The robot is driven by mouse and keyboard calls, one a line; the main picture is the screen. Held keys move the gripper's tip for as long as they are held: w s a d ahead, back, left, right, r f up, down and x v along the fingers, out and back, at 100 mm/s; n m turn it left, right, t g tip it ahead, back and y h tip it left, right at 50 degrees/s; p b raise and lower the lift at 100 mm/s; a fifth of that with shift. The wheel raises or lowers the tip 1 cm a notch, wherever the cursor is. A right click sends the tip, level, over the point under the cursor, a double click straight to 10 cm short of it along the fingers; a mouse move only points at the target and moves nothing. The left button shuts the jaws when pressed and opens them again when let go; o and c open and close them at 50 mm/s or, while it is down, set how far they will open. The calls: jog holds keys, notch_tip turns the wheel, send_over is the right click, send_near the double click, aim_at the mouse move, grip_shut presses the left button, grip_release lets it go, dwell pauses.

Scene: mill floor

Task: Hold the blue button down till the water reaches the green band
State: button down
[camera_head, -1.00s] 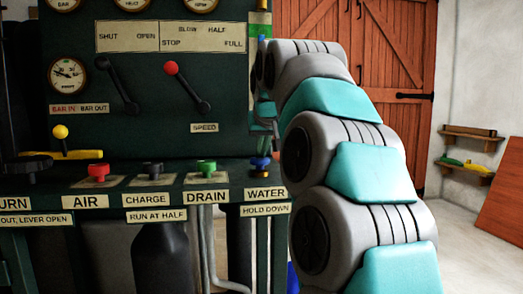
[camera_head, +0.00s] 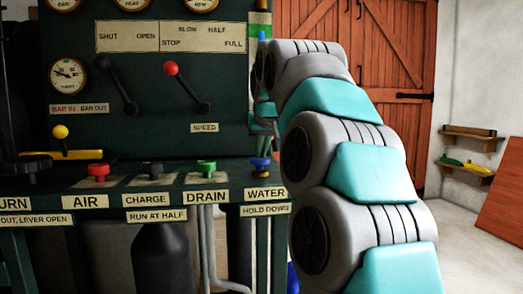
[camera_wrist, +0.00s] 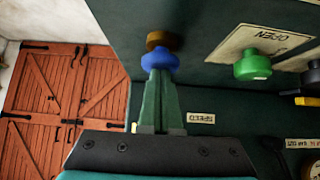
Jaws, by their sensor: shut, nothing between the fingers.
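The blue button (camera_head: 261,166) stands at the right end of the green console, above the WATER and HOLD DOWN labels. In the wrist view the blue button (camera_wrist: 160,60) sits on a brass collar. My gripper (camera_wrist: 160,74) is shut and empty, its fingertips against or very close to the button's face; I cannot tell how far it is pressed. The upright sight glass (camera_head: 262,38) at the panel's right edge shows blue near the green band (camera_head: 259,31). My arm hides the lower glass, so the exact level is unclear.
A green DRAIN button (camera_head: 206,167), a black CHARGE button (camera_head: 156,170) and a red AIR button (camera_head: 98,172) stand left of the blue one. A red-knobbed speed lever (camera_head: 186,87) and a black lever (camera_head: 117,86) are on the panel. Wooden doors (camera_head: 400,60) stand behind.

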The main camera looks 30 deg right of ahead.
aim_at(261, 162)
jog(key=shift+f, duration=0.4)
jog(key=shift+r+p, duration=0.5)
jog(key=shift+r, duration=0.05)
notch_tip(261, 162, up, 4)
jog(key=p, duration=0.3)
jog(key=shift+r, duration=0.2)
jog(key=v, duration=0.9)
jog(key=shift+s+p, duration=0.3)
jog(key=shift+s, duration=0.1)
jog(key=shift+a, duration=0.15)
